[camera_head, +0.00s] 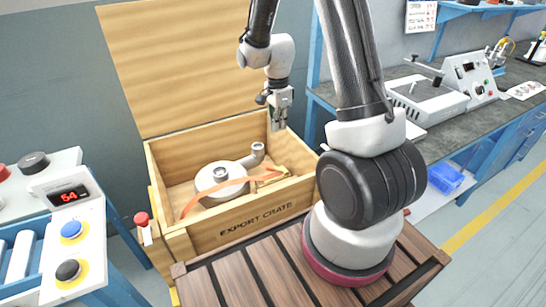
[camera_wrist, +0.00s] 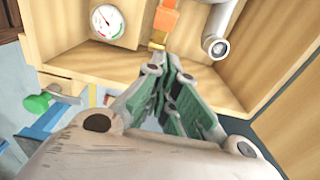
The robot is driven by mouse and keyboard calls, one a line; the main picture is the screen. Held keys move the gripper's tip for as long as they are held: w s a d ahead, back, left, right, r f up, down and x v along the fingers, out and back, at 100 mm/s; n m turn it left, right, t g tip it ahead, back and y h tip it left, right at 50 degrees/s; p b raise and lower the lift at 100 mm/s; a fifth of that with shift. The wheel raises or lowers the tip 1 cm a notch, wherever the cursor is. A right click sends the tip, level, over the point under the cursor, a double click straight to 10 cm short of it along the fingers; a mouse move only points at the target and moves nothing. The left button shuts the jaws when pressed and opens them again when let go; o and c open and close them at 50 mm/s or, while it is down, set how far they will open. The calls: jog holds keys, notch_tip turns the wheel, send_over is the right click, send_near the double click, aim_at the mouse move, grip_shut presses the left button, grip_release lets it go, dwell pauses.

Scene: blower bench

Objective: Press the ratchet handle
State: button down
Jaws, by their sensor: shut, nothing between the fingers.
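An orange strap (camera_head: 215,188) runs over a pale round blower (camera_head: 222,180) inside an open wooden crate (camera_head: 255,220) marked EXPORT CRATE. A small brass-coloured ratchet (camera_head: 271,176) sits at the strap's right end, near the crate's right side. In the wrist view, the orange strap (camera_wrist: 166,22) and part of the brass ratchet (camera_wrist: 158,40) show at the top, just beyond my fingertips. My gripper (camera_head: 278,125) is shut and empty, pointing down above the crate's back right part. In the wrist view its fingertips (camera_wrist: 165,66) hide part of the ratchet; I cannot tell whether they touch it.
The crate's raised lid (camera_head: 185,65) stands behind. A grey pipe end (camera_wrist: 216,47) and a dial gauge (camera_wrist: 107,21) flank the strap. A green knob (camera_wrist: 38,103) is outside the crate wall. A red knob (camera_head: 142,218) is at the crate's left. A workbench (camera_head: 450,125) stands right.

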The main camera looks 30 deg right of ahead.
jog(key=shift+f, duration=0.1)
send_over(272, 166)
jog(key=d, duration=0.3)
notch_tip(272, 166, down, 10)
jog(key=shift+a+f, duration=0.9)
jog(key=shift+f, duration=0.1)
jog(key=shift+a+f, duration=0.35)
jog(key=shift+f, duration=0.2)
jog(key=shift+w+a+f, duration=0.1)
jog(key=shift+w+a, duration=0.05)
jog(key=shift+w, duration=0.05)
